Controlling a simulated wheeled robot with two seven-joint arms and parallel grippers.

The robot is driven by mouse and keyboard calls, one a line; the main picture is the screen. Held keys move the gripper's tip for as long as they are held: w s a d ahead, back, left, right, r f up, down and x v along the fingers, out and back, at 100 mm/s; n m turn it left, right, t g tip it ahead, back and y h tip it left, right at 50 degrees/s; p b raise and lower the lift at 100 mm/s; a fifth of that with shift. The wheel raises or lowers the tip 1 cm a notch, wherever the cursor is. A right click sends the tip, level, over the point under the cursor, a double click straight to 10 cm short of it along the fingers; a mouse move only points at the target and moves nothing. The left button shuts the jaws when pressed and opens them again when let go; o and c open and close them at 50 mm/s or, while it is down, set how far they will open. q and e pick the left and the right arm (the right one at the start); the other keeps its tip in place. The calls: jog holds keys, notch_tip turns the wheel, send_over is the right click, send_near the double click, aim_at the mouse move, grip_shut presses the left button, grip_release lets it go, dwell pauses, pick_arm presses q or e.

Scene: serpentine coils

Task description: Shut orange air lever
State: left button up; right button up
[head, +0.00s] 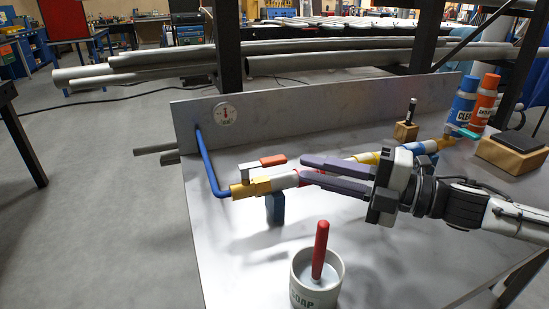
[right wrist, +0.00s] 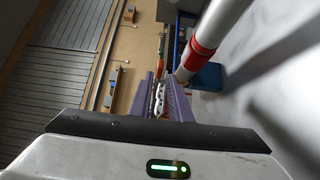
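The orange lever (head: 273,160) lies above the brass valve (head: 250,187) at the left end of a pipe, roughly parallel to the pipe. My right gripper (head: 303,169) reaches in from the right in the head view. Its two purple fingers are spread apart, with the tips close to the right end of the orange lever and over the red-banded pipe. I see no clear contact with the lever. My left gripper is out of view.
A blue hose (head: 207,160) runs from the panel with a gauge (head: 225,113) to the valve. A soap cup (head: 318,283) with a red handle stands in front. A teal lever (head: 463,131), bottles (head: 462,95) and wooden blocks (head: 513,155) are at the right.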

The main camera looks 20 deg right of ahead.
aim_at(283, 161)
jog(key=p+x, duration=0.3)
jog(key=x, duration=0.4)
jog(key=shift+r, duration=0.15)
jog(key=shift+w+a+p, duration=0.3)
jog(key=shift+w+a, duration=0.15)
jog(key=shift+a, duration=0.1)
jog(key=shift+c, duration=0.2)
grip_shut()
